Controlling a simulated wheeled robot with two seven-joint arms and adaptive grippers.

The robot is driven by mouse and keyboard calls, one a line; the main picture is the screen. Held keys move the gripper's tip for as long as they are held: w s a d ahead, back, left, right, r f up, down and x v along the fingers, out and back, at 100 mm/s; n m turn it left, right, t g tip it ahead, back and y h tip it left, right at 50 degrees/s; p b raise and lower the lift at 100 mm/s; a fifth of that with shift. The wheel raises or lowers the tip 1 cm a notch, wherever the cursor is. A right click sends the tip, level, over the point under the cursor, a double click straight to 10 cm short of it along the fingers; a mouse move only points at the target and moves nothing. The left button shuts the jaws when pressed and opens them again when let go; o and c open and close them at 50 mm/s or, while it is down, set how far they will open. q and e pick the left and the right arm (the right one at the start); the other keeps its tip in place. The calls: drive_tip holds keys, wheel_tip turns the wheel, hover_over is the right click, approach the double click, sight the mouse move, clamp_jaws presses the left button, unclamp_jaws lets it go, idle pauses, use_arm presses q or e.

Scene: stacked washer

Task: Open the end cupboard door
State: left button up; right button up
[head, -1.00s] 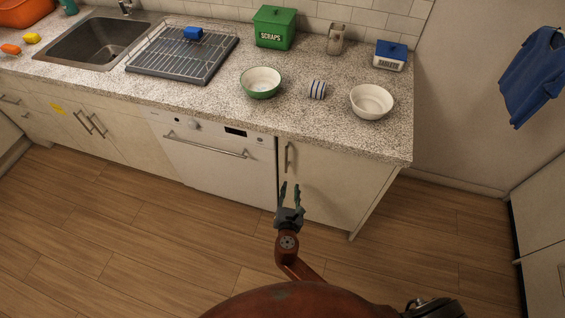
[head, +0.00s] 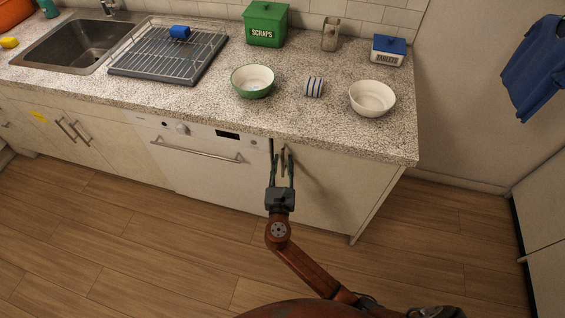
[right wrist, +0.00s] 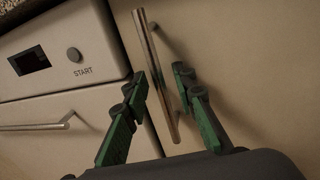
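The end cupboard door (head: 330,188) is a cream panel at the right end of the counter, right of the dishwasher. It looks closed. Its upright metal bar handle (head: 283,160) is near the door's left edge, and the handle also shows in the right wrist view (right wrist: 157,75). My right gripper (head: 280,172) is open at the handle, with one finger on each side of it. In the right wrist view the green-padded fingers (right wrist: 158,95) stand apart, with the handle's lower part between them and gaps on both sides. My left gripper is not in view.
The white dishwasher (head: 205,165) with a bar handle is just left of the door. The counter (head: 215,105) above holds a green-rimmed bowl (head: 253,82), a striped mug (head: 314,87) and a white bowl (head: 372,98). The wooden floor in front is clear.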

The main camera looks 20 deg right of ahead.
drive_tip(key=shift+c, duration=0.6)
clamp_jaws()
